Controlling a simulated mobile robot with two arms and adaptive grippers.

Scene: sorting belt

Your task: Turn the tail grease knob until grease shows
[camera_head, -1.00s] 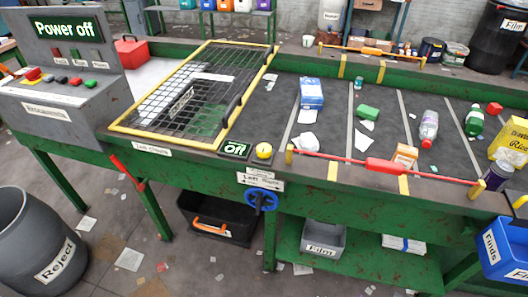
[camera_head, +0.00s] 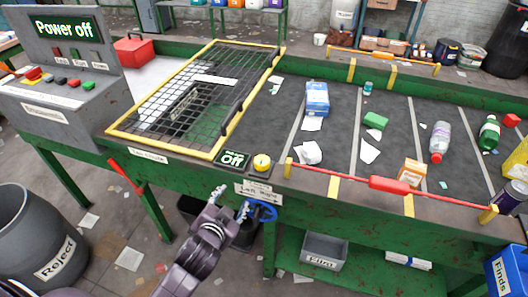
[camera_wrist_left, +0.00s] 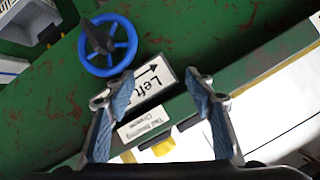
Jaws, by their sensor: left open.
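A blue handwheel (camera_head: 264,211) sits on the green side of the belt frame, under white labels (camera_head: 259,190). In the left wrist view the handwheel (camera_wrist_left: 108,46) is whole, with a dark hub, up and left of my fingers. A white label with "Left" and an arrow (camera_wrist_left: 152,86) lies beyond the gap between them. I cannot tell which part is the grease knob, and I see no grease. My right gripper is not in view.
A yellow button (camera_head: 262,162) and an "Off" display (camera_head: 234,159) sit on the edge above the labels. A yellow-framed guard (camera_head: 165,154) covers the left belt. A red-handled bar (camera_head: 390,184) runs along the front edge. A grey bin (camera_head: 325,250) stands on the lower shelf.

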